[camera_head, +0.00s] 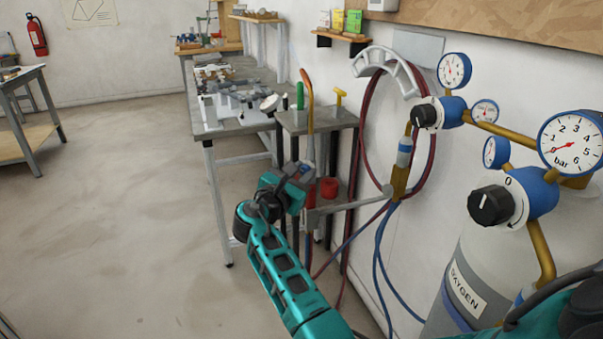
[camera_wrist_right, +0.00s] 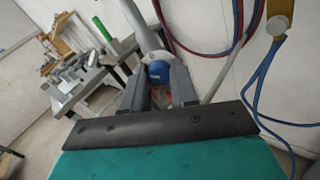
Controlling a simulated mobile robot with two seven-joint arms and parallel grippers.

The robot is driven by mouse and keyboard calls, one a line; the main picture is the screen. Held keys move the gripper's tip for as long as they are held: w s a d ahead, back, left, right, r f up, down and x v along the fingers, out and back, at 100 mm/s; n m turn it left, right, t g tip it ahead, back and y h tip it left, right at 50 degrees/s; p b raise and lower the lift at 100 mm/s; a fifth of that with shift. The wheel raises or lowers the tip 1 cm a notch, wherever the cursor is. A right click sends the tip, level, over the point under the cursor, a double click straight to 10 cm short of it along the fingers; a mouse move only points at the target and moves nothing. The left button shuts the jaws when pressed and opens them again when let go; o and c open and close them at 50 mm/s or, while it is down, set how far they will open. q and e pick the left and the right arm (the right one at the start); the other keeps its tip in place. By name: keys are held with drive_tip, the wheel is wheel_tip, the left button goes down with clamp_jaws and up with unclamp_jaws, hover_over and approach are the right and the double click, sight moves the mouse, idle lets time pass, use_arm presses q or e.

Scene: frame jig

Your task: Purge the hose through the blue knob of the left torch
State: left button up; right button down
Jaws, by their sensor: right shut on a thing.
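My right gripper (camera_head: 300,172) is at the left torch (camera_head: 309,100), an upright torch with an orange-brown tube at the small grey stand. In the right wrist view, the two grey fingers of my right gripper (camera_wrist_right: 160,84) are on either side of the blue knob (camera_wrist_right: 165,69). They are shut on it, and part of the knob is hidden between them. The torch's grey body (camera_wrist_right: 143,28) runs up and left from the knob. In the head view the gripper largely hides the knob. My left gripper is not in view.
To the right are a brass valve block (camera_head: 400,182) with blue hoses, coiled red hoses, regulators and an oxygen cylinder (camera_head: 455,300). Floor to the left is clear.

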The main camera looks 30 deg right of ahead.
drive_tip(key=shift+m, duration=1.2)
drive_tip(key=c, duration=0.9)
unclamp_jaws()
